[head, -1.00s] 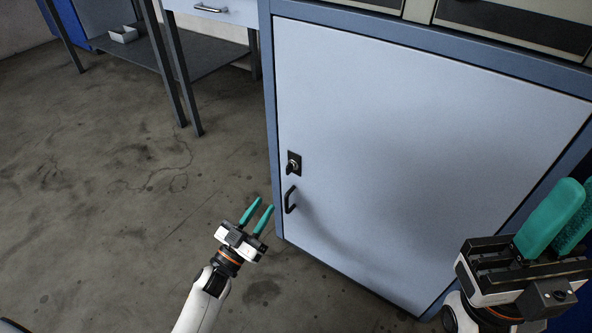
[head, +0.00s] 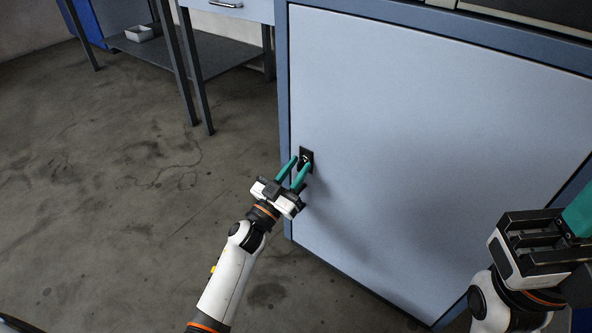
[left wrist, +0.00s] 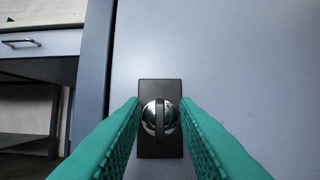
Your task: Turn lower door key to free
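The lower door (head: 410,160) is a pale blue cabinet panel and it is closed. Its key (left wrist: 159,118) is a dark upright bar on a round shiny lock, set in a black plate (left wrist: 160,150). My left gripper (head: 299,165) is at the lock plate in the head view. In the left wrist view its teal fingers (left wrist: 160,115) stand open on either side of the key and lock. I cannot tell whether they touch it. My right gripper (head: 580,222) is at the right edge, away from the door lock, with its fingertips cut off by the frame.
A workbench with a drawer (head: 232,8) and a lower shelf (head: 220,60) stands at the back left. The concrete floor (head: 110,200) at the left is clear.

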